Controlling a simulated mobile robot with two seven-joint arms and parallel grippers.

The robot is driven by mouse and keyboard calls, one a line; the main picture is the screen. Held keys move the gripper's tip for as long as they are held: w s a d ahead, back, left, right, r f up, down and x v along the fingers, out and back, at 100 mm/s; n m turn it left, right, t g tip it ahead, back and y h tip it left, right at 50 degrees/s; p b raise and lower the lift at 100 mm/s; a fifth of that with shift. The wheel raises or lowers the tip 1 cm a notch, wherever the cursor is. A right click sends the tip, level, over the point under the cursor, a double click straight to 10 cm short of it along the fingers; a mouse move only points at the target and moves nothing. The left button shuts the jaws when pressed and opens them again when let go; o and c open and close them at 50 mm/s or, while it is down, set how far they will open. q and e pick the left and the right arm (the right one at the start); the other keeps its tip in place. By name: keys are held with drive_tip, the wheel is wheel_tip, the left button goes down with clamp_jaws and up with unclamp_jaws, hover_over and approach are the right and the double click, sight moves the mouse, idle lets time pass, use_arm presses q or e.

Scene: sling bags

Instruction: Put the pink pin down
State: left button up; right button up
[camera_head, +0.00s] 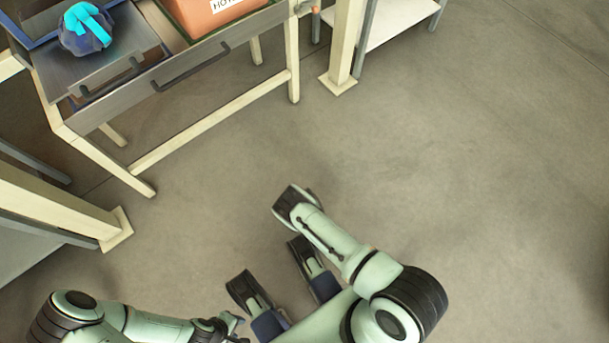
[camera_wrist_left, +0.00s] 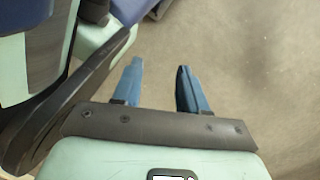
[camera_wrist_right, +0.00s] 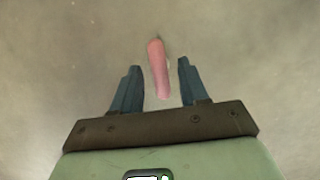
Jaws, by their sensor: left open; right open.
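The pink pin (camera_wrist_right: 158,70) shows in the right wrist view as a slim pink rod, lengthwise between and just beyond the fingertips of my right gripper (camera_wrist_right: 159,64). The fingers are apart, with a gap on each side of the pin. Grey floor lies behind it; I cannot tell how far the pin is above the floor. I cannot make out the pin or my right fingers in the head view. My left gripper (camera_wrist_left: 159,65) is open and empty over the floor; it also shows low in the head view (camera_head: 236,322).
A table (camera_head: 215,125) at upper left holds a dark blue bundle with a cyan strap (camera_head: 84,28) and an orange labelled box (camera_head: 212,12). A small orange piece (camera_head: 314,10) is at its right corner. A post (camera_head: 342,45) stands beside it. The floor at right is clear.

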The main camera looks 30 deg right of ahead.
use_arm(q)
drive_tip(key=w+d+r+t+p, duration=0.1)
drive_tip(key=w+r+t+p, duration=0.3)
drive_tip(key=w+r, duration=0.3)
drive_tip(key=w+p, duration=0.1)
drive_tip(key=w, duration=0.2)
drive_tip(key=shift+w+d+r+m, duration=0.15)
drive_tip(key=shift+w+r+m, duration=0.1)
drive_tip(key=shift+w+m, duration=0.15)
use_arm(e)
drive_tip(key=s+r+n, duration=0.3)
drive_tip(key=r+n, duration=0.6)
drive_tip(key=n, duration=0.1)
drive_tip(key=s+a+r+n+y, duration=0.1)
drive_tip(key=s+r+n, duration=0.3)
drive_tip(key=r+n, duration=0.5)
drive_tip(key=s+r+n, duration=0.4)
drive_tip(key=r+n, duration=0.5)
drive_tip(key=n, duration=0.1)
drive_tip(key=shift+s+a+r+n+g+y, duration=0.25)
drive_tip(key=shift+a+n+g+y, duration=0.05)
drive_tip(key=shift+a+n+g, duration=0.1)
